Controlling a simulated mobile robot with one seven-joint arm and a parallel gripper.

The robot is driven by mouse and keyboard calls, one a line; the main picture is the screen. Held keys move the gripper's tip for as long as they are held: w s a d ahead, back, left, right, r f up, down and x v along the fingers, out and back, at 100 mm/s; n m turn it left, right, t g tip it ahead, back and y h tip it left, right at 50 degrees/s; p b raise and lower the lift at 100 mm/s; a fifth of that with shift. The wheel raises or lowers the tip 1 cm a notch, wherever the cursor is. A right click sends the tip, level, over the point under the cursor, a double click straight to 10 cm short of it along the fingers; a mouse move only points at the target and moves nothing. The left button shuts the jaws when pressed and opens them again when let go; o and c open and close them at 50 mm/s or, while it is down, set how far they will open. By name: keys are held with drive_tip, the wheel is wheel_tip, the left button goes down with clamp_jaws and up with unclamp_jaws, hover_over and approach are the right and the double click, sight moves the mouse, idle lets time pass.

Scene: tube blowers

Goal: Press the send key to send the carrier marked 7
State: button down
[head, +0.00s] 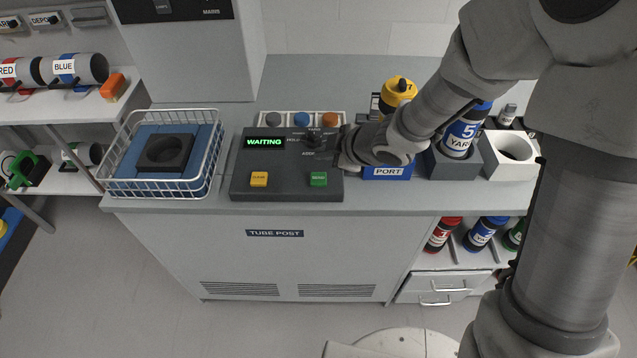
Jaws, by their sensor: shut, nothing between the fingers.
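The dark control console (245,190) stands on the counter. Its green-lit display (264,142) reads WAITING. A green key (318,179), whose label looks like SEND, is at its front right, and a yellow key (259,179) is at its front left. No carrier marked 7 can be made out. A blue-banded carrier marked 5 YARD (461,137) stands upright in a dark holder.
A blue PORT block (388,173) is below my wrist, with a yellow-topped item (397,90) behind. A wire basket (113,186) stands left of the console. A white holder (527,170) is at the right.

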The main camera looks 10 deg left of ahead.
sight(313, 172)
drive_tip(key=shift+f+b, duration=1.9)
drive_tip(key=shift+f, duration=0.6)
drive_tip(key=shift+f, duration=0.1)
drive_tip(key=shift+f+b, duration=0.3)
drive_tip(key=shift+b, duration=0.05)
